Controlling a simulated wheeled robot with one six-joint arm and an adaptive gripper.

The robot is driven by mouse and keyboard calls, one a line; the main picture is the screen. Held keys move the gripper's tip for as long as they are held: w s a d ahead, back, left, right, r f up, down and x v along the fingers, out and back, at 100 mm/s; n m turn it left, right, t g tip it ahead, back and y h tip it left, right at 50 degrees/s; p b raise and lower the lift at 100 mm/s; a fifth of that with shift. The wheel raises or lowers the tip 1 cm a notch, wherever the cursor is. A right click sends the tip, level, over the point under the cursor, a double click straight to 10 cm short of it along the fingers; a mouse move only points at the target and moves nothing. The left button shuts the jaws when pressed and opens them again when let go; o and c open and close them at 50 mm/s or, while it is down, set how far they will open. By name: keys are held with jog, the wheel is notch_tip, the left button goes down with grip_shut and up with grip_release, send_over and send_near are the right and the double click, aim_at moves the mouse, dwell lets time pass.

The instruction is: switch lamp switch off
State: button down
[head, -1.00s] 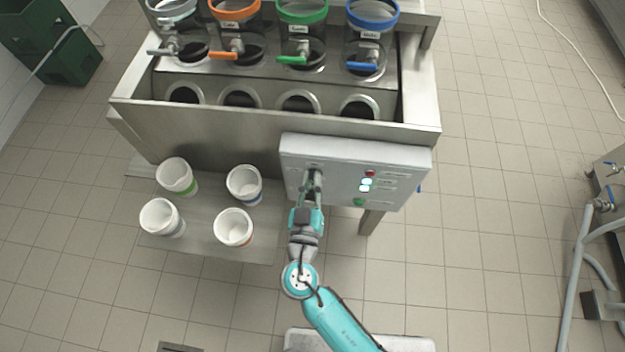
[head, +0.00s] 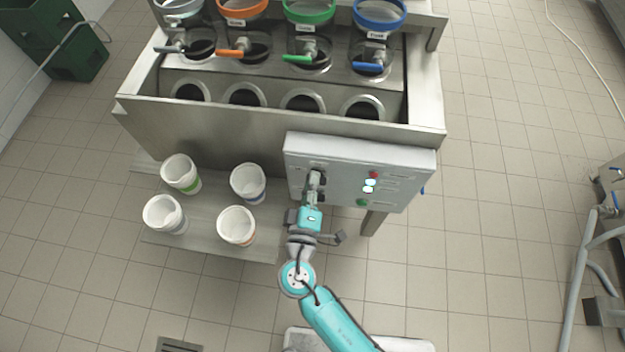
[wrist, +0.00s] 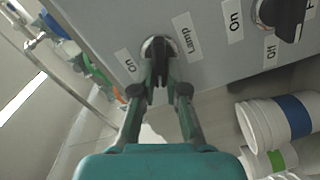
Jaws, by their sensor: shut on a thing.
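The lamp switch (wrist: 157,46) is a black rotary knob on the grey control box (head: 405,165). In the wrist view it lies between my fingertips, beside labels reading "Lamp" and "On". My gripper (wrist: 159,72) is shut on this knob, and the fingers partly cover it. In the head view my gripper (head: 314,180) is at the left part of the box's face, and the knob there is mostly hidden. The knob's exact setting is hard to read.
A second black knob (wrist: 284,14) with "On" and "Off" labels is close by. Indicator lights (head: 370,183) glow on the box's right part. Several white cups (head: 236,226) stand on a low platform left of my arm. The steel filler (head: 220,130) is behind.

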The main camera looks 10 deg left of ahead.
jog(key=shift+a+f+n, duration=0.1)
jog(key=shift+f+n, duration=0.05)
jog(key=shift+n, duration=1)
jog(key=shift+f+n, duration=0.1)
jog(key=shift+n, duration=1.05)
jog(key=c, duration=1.2)
grip_release()
jog(key=s, duration=0.7)
jog(key=shift+s, duration=0.25)
jog(key=shift+f, duration=0.1)
